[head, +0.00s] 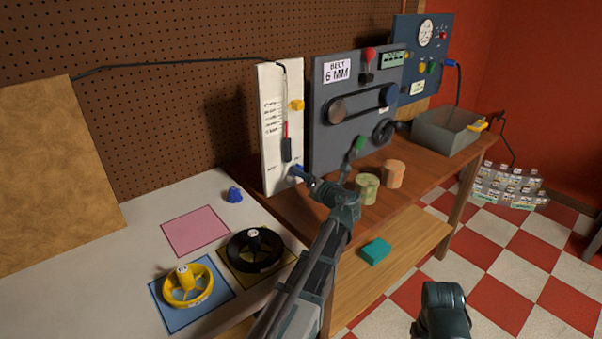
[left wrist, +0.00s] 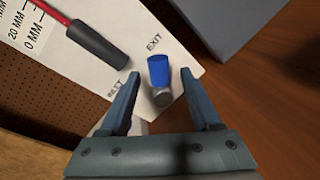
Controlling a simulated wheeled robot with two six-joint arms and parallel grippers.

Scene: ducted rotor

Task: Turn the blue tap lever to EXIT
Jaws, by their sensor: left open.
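The blue tap lever (left wrist: 158,70) is on the lower part of a white gauge panel (head: 270,120). In the left wrist view its blue end points up, close below the EXIT label (left wrist: 154,43). A second label, partly hidden, is near the left finger. My left gripper (left wrist: 160,73) is open, with one finger on each side of the lever and a visible gap to each. In the head view the lever (head: 296,170) is small and partly behind the gripper. My right gripper's fingers are not in view.
A dark panel with a belt (head: 335,75) stands right of the gauge panel. Two short cylinders (head: 393,174) are on the wooden bench near my left arm. A yellow handwheel (head: 187,287) and a black one (head: 253,250) sit on the left table. A grey bin (head: 440,130) is farther right.

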